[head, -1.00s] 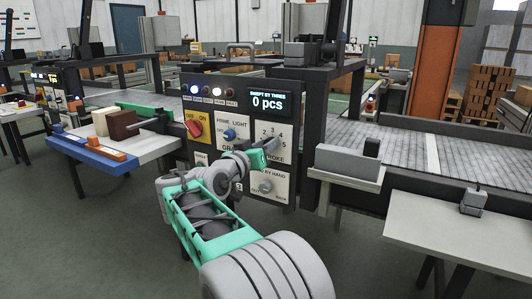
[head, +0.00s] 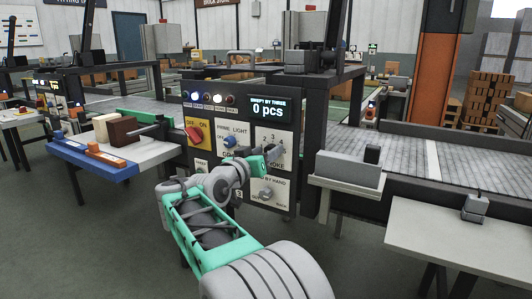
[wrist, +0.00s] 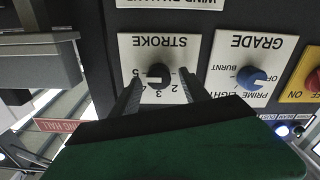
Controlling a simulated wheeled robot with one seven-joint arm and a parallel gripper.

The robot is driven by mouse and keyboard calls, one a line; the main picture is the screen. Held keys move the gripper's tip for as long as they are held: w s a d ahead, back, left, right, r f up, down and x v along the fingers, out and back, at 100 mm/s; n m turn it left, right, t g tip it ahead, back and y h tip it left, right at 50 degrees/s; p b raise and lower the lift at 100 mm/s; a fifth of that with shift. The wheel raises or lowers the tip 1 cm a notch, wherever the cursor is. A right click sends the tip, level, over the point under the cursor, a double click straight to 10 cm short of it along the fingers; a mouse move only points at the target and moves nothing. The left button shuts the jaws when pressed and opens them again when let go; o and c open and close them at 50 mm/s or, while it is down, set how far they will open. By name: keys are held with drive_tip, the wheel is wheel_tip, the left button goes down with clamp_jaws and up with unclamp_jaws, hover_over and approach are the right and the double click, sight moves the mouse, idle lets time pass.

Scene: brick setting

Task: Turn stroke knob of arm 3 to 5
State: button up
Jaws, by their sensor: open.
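The stroke knob (wrist: 158,75) is a small dark knob on a white plate marked STROKE, shown upside down in the wrist view. Figures from 2 to 5 curve around it. I cannot clearly tell which figure its pointer faces. My gripper (wrist: 160,80) is open, with one dark finger on each side of the knob; contact is not clear. In the head view, my gripper (head: 267,152) is in front of the stroke plate (head: 283,139) and hides most of the knob and part of the lettering.
The blue grade knob (wrist: 250,78) is beside the stroke plate. A red on/off switch (head: 193,135) is farther left. A grey hand knob (head: 266,194) is below. The display (head: 267,107) reads 0 pcs. A grey block on a ledge (head: 349,169) stands to the right.

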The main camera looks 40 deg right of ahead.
drive_tip(key=shift+a, duration=0.1)
drive_tip(key=p+v, duration=0.1)
drive_tip(key=v, duration=0.6)
drive_tip(key=shift+a, duration=0.25)
drive_tip(key=shift+s, duration=0.1)
drive_tip(key=s+a+r+n+t+y+p, duration=0.1)
drive_tip(key=a+r+n+y+p, duration=0.3)
drive_tip(key=a+y+p, duration=1.25)
drive_tip(key=s+a+n+g+p, duration=0.4)
drive_tip(key=s+a+n+p, duration=0.3)
drive_tip(key=s+a+p, duration=0.5)
drive_tip(key=s+p, duration=0.2)
drive_tip(key=p, duration=0.1)
drive_tip(key=shift+r+p, duration=0.3)
